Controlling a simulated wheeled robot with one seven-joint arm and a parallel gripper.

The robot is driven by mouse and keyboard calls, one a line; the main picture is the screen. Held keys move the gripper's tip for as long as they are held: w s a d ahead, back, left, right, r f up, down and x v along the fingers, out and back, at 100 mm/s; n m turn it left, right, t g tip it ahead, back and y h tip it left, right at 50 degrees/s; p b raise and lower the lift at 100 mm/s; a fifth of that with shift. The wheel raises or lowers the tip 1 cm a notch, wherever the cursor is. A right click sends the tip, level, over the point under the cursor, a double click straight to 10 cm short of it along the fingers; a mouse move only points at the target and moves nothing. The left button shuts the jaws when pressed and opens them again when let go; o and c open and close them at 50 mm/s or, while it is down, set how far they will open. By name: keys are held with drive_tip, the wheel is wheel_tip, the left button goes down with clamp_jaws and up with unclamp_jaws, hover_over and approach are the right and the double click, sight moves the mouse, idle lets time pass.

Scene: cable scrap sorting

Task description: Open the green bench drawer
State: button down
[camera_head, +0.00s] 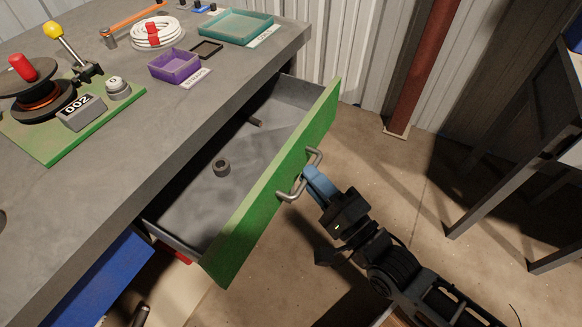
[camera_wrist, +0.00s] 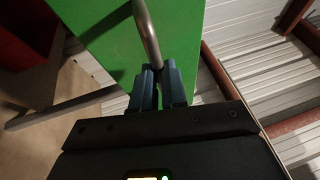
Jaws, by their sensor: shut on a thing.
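The green bench drawer (camera_head: 262,205) stands well out from the grey bench, and its inside shows. A metal bar handle (camera_head: 313,157) is fixed on its green front. My gripper (camera_head: 309,178) is at the handle, with its blue fingers shut on the bar. In the wrist view the handle (camera_wrist: 147,32) runs down between the two blue fingertips (camera_wrist: 156,78), in front of the green panel (camera_wrist: 95,35).
The grey bench top (camera_head: 150,120) carries a green-based fixture (camera_head: 45,150), a purple tray (camera_head: 174,66), a teal tray (camera_head: 236,26) and a white cable coil (camera_head: 152,32). A blue drawer front (camera_head: 100,285) is at lower left. A dark metal frame (camera_head: 500,185) stands right. Floor between is clear.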

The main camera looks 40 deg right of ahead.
drive_tip(key=s+d, duration=0.3)
drive_tip(key=s, duration=0.4)
drive_tip(key=shift+s, duration=0.4)
drive_tip(key=shift+d, duration=0.1)
drive_tip(key=c, duration=1.2)
unclamp_jaws()
drive_tip(key=shift+o, duration=0.2)
drive_tip(key=s+f, duration=0.1)
drive_tip(key=s, duration=0.6)
drive_tip(key=shift+s+f, duration=0.25)
drive_tip(key=shift+s, duration=0.05)
drive_tip(key=s+a+r+n+g+p, duration=0.2)
drive_tip(key=s+a+r+n+p, duration=0.1)
drive_tip(key=r+n, duration=0.5)
drive_tip(key=s+a+r+n+g+p, duration=0.3)
drive_tip(key=s+r+n, duration=0.3)
drive_tip(key=n, duration=0.5)
wheel_tip(320, 180, up, 2)
drive_tip(key=shift+s+a+r+p, duration=0.1)
drive_tip(key=shift+s+a+p, duration=0.1)
drive_tip(key=shift+a+p, duration=0.5)
